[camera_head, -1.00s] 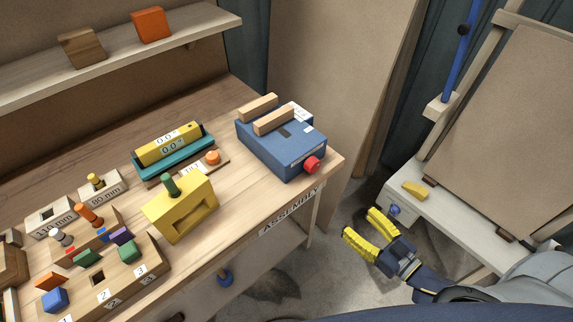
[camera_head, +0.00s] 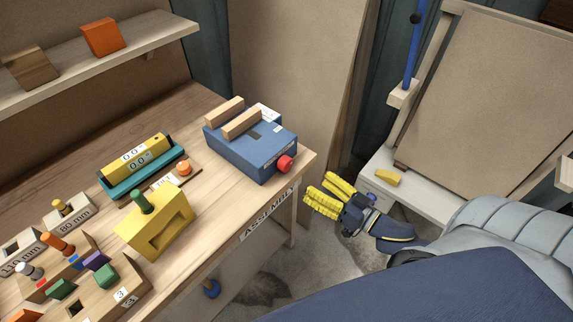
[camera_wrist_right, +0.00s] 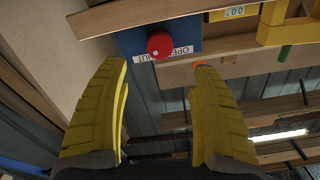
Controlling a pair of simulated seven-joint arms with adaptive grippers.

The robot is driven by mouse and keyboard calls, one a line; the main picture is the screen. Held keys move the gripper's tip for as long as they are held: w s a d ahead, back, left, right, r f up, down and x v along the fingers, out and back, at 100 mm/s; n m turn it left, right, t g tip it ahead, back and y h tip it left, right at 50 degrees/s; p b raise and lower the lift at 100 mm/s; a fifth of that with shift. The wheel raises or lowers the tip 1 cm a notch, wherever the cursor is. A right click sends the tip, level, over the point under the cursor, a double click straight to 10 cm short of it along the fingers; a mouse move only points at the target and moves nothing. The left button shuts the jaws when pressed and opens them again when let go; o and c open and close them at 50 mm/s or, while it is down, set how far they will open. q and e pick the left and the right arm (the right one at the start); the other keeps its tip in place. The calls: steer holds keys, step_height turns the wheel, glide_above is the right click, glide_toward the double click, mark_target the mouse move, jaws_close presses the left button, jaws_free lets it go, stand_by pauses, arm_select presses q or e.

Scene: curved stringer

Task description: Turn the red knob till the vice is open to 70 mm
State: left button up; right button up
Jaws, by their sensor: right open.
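The blue vice (camera_head: 250,144) sits at the right end of the wooden table, with two parallel wooden jaws (camera_head: 232,118) on top and a gap between them. The red knob (camera_head: 285,164) is on its front right face. My right gripper (camera_head: 322,195) has yellow fingers, is open and empty, and is right of and below the knob, off the table's edge. In the right wrist view the red knob (camera_wrist_right: 160,45) lies ahead, beyond and between the open fingertips (camera_wrist_right: 155,75), not touched. A label partly hidden by the knob is below it. My left gripper is not in view.
The table's front edge carries an ASSEMBLY label (camera_head: 268,215). A yellow block with a green peg (camera_head: 155,222), a teal holder with a yellow level (camera_head: 143,165) and an orange knob (camera_head: 184,168) stand left of the vice. A white side table (camera_head: 420,195) is at right.

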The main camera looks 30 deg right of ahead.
mark_target(289, 167)
steer(key=x, duration=1.1)
steer(key=shift+w+a, duration=0.1)
steer(key=shift+w, duration=0.2)
steer(key=shift+c, duration=0.4)
steer(key=c, duration=1.2)
steer(key=shift+n, duration=0.3)
steer(key=shift+n, duration=3.1)
